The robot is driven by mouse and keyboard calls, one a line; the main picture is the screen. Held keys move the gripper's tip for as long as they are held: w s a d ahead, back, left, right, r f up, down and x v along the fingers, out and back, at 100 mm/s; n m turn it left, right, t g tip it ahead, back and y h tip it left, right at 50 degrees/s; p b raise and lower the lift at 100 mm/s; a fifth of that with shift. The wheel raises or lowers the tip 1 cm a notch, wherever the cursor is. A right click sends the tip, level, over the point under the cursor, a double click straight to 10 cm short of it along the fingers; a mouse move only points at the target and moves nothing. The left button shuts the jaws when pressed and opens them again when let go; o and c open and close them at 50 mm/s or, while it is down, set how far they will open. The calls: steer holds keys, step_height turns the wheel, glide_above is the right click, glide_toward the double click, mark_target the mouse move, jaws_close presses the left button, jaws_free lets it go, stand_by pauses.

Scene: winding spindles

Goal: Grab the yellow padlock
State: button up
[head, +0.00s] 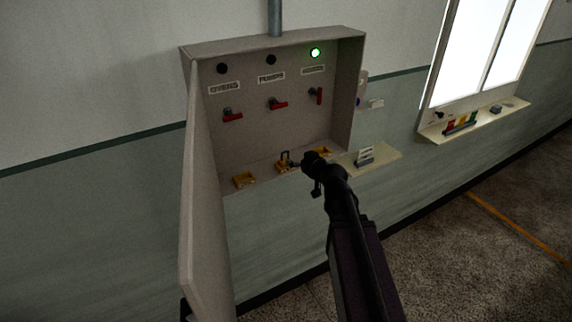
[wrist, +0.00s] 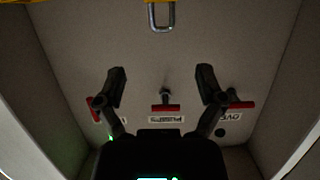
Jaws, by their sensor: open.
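The padlock (head: 285,157) stands at the middle yellow holder (head: 283,169) on the floor of the open wall cabinet, its dark shackle up. In the wrist view, which is upside down, its metal shackle (wrist: 162,18) hangs from the top edge; its body is mostly cut off. My gripper (head: 304,163) reaches into the cabinet just right of the padlock in the head view. In the wrist view my gripper (wrist: 161,74) has its two fingers wide apart with nothing between them; the shackle lies beyond the fingertips, apart from them.
Two more yellow holders (head: 244,180) (head: 321,152) flank the middle one. Red-handled switches (head: 278,104) line the cabinet's back wall, a green lamp (head: 315,53) lit above. The cabinet door (head: 200,190) stands open at left. A small shelf (head: 378,157) with cards is right of my arm.

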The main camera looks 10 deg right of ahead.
mark_target(285, 153)
steer(key=shift+b+x, duration=0.5)
steer(key=shift+x, duration=1.8)
steer(key=shift+f+b+x, duration=0.15)
steer(key=shift+b+x, duration=0.4)
steer(key=shift+x, duration=0.75)
steer(key=shift+f+b+x, duration=0.15)
steer(key=shift+b+x, duration=0.4)
steer(key=shift+x, duration=0.75)
steer(key=shift+s, duration=0.15)
jaws_close()
